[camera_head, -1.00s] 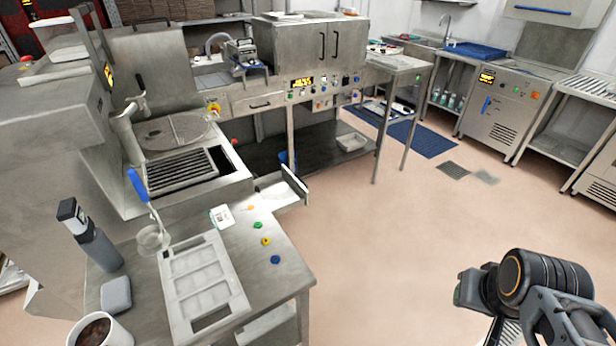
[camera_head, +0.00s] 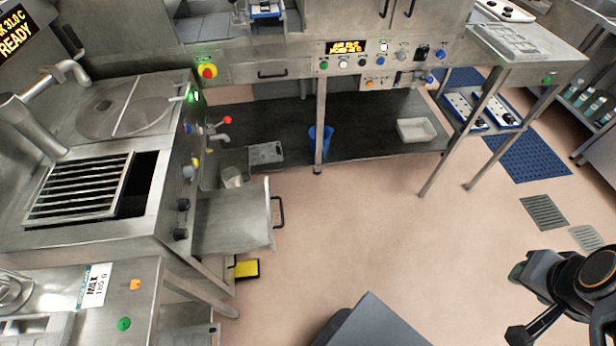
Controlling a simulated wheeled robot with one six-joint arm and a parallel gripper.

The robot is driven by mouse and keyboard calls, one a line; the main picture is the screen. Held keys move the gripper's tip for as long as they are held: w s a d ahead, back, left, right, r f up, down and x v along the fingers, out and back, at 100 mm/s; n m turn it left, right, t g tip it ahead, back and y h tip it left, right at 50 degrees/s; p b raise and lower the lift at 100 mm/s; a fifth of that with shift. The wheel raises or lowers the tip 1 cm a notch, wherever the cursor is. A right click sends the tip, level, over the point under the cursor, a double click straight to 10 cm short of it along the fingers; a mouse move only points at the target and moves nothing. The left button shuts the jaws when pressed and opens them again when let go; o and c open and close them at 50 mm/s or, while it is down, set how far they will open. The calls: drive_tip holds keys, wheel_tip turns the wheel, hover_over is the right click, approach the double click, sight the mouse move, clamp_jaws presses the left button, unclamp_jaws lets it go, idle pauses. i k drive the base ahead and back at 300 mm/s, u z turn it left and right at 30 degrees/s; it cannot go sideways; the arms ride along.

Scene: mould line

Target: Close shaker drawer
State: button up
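A steel drawer (camera_head: 228,218) stands pulled out to the right from under the left machine with the slotted grate. Its front panel (camera_head: 269,208) carries a dark bar handle (camera_head: 280,212) that faces the open floor. I take this as the shaker drawer, though no label on it can be read. Another drawer (camera_head: 271,75), in the back control panel, is shut. My gripper (camera_head: 535,328) is at the lower right, well away from the pulled-out drawer and not touching it. Its fingertips are not clear, so I cannot tell whether it is open.
A bench with a milk card (camera_head: 96,286) and a green button (camera_head: 124,324) is at lower left. A yellow item (camera_head: 246,269) is low beneath the drawer. A blue bin (camera_head: 320,142) and a white tray (camera_head: 416,130) are under the back bench. Floor right of the drawer is clear.

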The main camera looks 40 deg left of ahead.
sight(236, 221)
drive_tip(key=i, duration=0.45)
drive_tip(key=u, duration=2.65)
drive_tip(key=k, duration=0.4)
drive_tip(key=u, duration=0.35)
drive_tip(key=i, duration=1.15)
drive_tip(key=z, duration=0.3)
